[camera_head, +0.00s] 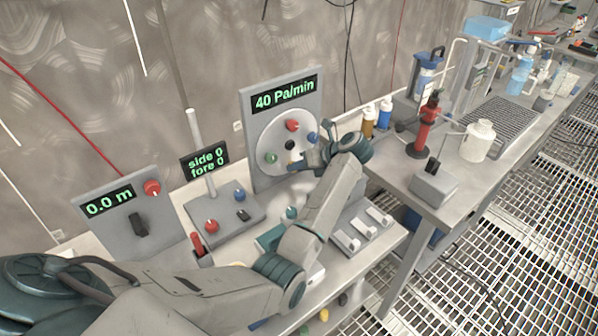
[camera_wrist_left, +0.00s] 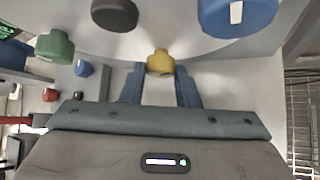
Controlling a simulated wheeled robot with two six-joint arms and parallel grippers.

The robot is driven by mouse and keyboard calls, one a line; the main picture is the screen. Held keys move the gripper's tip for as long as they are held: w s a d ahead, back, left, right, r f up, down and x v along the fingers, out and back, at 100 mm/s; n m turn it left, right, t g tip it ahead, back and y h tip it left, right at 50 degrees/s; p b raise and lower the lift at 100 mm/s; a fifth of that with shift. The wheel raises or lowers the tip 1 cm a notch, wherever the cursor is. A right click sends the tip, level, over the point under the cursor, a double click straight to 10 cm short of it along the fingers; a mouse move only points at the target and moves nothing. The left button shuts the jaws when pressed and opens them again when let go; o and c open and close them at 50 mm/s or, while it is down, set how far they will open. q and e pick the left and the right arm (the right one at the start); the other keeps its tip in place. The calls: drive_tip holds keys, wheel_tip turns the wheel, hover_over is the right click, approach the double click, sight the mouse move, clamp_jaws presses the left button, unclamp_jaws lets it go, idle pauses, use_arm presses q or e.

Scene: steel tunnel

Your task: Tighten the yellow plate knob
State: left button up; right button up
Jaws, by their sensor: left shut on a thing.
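The yellow knob (camera_wrist_left: 160,63) sits at the lower edge of the round plate, between the blue fingers of my left gripper (camera_wrist_left: 160,78) in the left wrist view. The gripper is shut on it. In the head view my left gripper (camera_head: 306,161) reaches the lower right of the round plate (camera_head: 274,135) and mostly hides the yellow knob. The plate also carries a red knob (camera_head: 292,125), a blue knob (camera_head: 312,137), a green knob (camera_head: 270,158) and a black centre hub (camera_head: 290,145). The display above (camera_head: 285,94) reads "40 Pa/min". My right gripper is not in view.
Left of the plate stand a "side 0 fore 0" display (camera_head: 205,160) and a "0.0 m" panel (camera_head: 109,201) with a red knob. On the right bench stand a red device (camera_head: 427,125) and a white jar (camera_head: 479,141).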

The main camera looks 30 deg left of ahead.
use_arm(q)
drive_tip(key=o, duration=1)
drive_tip(key=shift+c, duration=0.2)
